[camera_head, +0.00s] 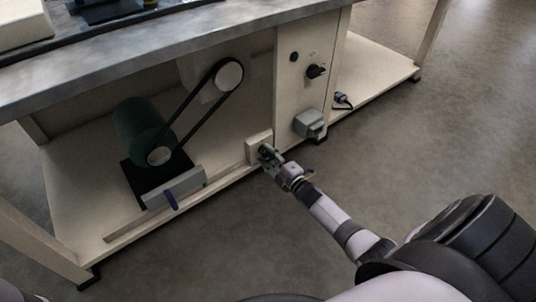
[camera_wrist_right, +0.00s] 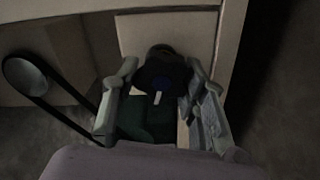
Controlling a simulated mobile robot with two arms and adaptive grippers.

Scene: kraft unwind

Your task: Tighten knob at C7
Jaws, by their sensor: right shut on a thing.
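My right gripper (camera_head: 268,155) reaches the small pale block (camera_head: 254,148) on the lower front rail of the bench. In the right wrist view the two grey fingers (camera_wrist_right: 163,78) stand on either side of a dark round knob (camera_wrist_right: 160,64), with a small white mark below it. The gripper is shut on this knob. In the head view the fingers hide the knob. No C7 label can be read. My left gripper is not in view.
A green motor (camera_head: 137,130) and a black belt (camera_head: 196,118) sit left of the block. A grey bar with a blue handle (camera_head: 171,199) lies in front of them. The floor in front is clear.

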